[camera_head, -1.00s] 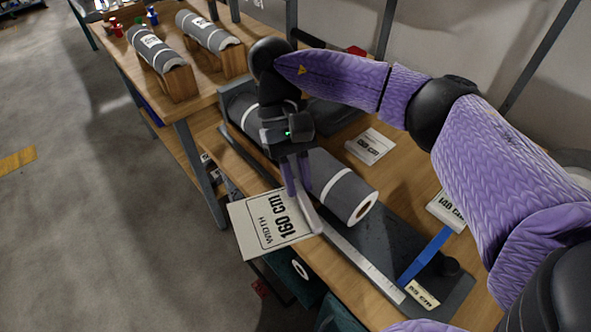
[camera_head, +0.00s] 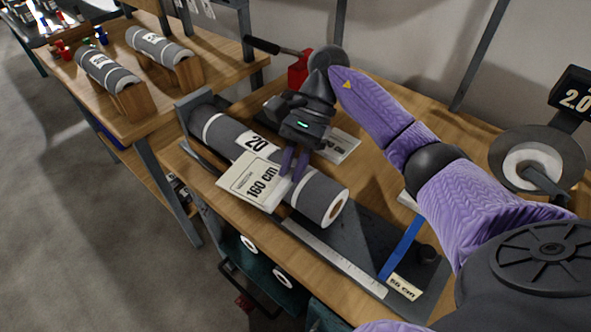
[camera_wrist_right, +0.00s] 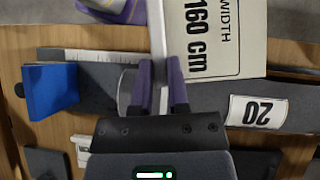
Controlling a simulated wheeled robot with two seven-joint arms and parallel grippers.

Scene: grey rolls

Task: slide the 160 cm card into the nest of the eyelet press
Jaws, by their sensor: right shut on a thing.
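The white card printed "160 cm" (camera_head: 252,184) is held by one edge in my right gripper (camera_head: 291,170), in front of and over the grey roll labelled 20. In the right wrist view the card (camera_wrist_right: 222,38) stretches from the fingers to the upper right, its text turned sideways. The right gripper's purple fingers (camera_wrist_right: 160,88) are shut on its edge. A red block with a long black lever (camera_head: 298,72) stands at the back of the bench and looks like the eyelet press. Its nest cannot be made out. My left gripper is not in view.
The grey roll (camera_head: 316,193) lies along the bench on a dark board with a ruler (camera_head: 333,258) and a blue strip (camera_head: 402,246). Two rolls on wooden cradles (camera_head: 128,100) stand on the left table.

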